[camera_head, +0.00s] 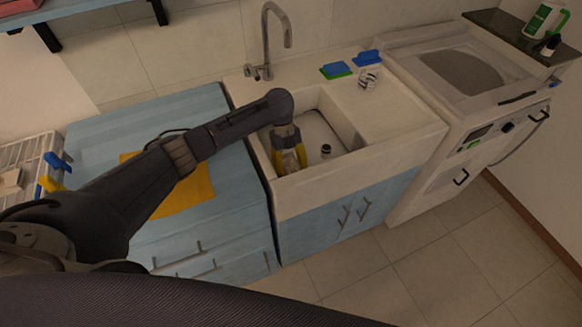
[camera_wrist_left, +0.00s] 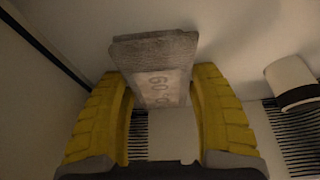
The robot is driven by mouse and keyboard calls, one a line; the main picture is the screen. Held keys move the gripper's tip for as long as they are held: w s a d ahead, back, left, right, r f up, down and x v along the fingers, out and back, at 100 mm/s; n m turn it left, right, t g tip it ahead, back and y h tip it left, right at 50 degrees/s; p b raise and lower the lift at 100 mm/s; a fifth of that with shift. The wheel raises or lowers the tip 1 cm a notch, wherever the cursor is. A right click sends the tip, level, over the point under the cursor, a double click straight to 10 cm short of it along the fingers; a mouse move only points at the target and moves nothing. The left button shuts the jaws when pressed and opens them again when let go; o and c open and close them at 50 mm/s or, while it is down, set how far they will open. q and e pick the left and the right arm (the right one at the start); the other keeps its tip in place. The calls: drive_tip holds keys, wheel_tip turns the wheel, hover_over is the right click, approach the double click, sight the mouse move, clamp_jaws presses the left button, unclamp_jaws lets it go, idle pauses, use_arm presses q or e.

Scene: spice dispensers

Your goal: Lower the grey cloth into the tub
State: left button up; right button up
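The grey cloth (camera_wrist_left: 160,68) is a small, stiff-looking block with faint lettering, between the yellow fingers of my left gripper (camera_wrist_left: 162,85) in the left wrist view. Both fingers appear to press its sides. In the head view my left gripper (camera_head: 290,160) points down inside the white sink tub (camera_head: 385,142), near its front left wall, and the cloth (camera_head: 290,159) shows between the fingers. I cannot tell whether the cloth touches the tub floor. My right gripper is not in view.
A small white cylinder with a dark end (camera_head: 326,150) is in the tub, right of the gripper. The faucet (camera_head: 268,40) rises behind. Blue sponges (camera_head: 367,57) and a striped item (camera_head: 368,79) lie on the back ledge. An orange mat (camera_head: 185,190) lies on the left counter.

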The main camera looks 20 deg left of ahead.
use_arm(q)
drive_tip(key=o, duration=0.4)
drive_tip(key=shift+o, duration=0.2)
drive_tip(key=v, duration=1.2)
drive_tip(key=shift+d, duration=0.1)
